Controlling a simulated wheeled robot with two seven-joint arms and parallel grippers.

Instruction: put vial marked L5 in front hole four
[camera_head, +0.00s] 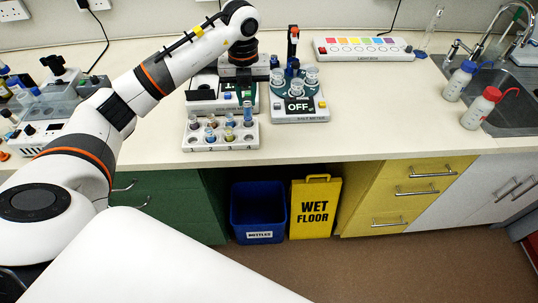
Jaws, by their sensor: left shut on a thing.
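The white vial rack (221,145) stands near the front edge of the bench, with numbers along its front side. Several vials stand in its back row, and a couple show in the front row around the second and third holes. Front hole four (249,137), at the right end, looks empty. My left gripper (247,92) is over the rack's right end, shut on a blue-topped vial (248,113). This vial is upright at the back-right of the rack and stands higher than the others; I cannot tell whether its bottom is in a hole. Its marking is unreadable. My right gripper is out of view.
A device marked OFF (300,107) with several tubes stands right of the rack. A grey-white machine (205,97) stands behind it. A color-striped unit (363,49), wash bottles (482,108) and a sink (500,100) are further right. The bench front right of the rack is clear.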

